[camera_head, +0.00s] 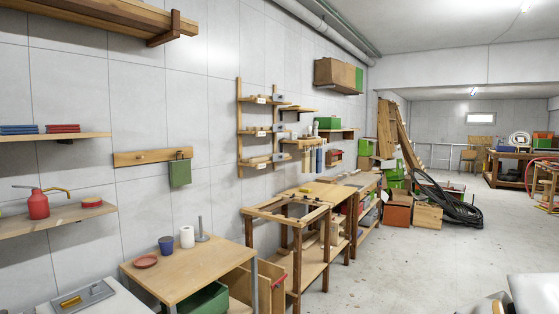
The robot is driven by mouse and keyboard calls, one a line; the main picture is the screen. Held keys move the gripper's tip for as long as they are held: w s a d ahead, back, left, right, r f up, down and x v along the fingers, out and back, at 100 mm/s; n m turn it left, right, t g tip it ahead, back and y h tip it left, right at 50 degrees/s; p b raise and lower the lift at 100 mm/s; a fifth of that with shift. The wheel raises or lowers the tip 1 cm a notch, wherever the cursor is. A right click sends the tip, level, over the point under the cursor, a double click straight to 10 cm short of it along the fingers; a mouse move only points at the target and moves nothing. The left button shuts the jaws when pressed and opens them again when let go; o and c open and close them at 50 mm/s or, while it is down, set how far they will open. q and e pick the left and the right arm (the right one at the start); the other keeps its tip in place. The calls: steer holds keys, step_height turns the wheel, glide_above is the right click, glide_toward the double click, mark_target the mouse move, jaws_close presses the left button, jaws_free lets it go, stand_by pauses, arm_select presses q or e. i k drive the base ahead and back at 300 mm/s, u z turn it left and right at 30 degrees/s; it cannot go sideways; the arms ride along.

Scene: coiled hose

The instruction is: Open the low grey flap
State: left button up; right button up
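A flat grey plate (99,291) with a yellow bar on it lies on a white top at the bottom left corner. It looks level and closed, but I cannot tell for sure that it is the low grey flap. No other grey flap shows clearly. Neither of my grippers can be made out. Pale grey shapes at the bottom right edge may be part of my own right arm, cut off by the frame.
A wooden table (190,265) with a red dish (145,261), blue cup (166,246) and white roll (187,237) stands beside the white top. Wooden benches (290,215) line the wall. A black coiled hose (450,207) lies further back.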

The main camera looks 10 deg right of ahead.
mark_target(277, 157)
steer(key=z, duration=0.45)
steer(key=k, duration=0.5)
steer(key=z, duration=1.05)
steer(key=i, duration=4.6)
steer(key=u, duration=0.55)
steer(key=i, duration=1.05)
steer(key=u, duration=2)
steer(key=i, duration=1.15)
steer(key=u, duration=0.8)
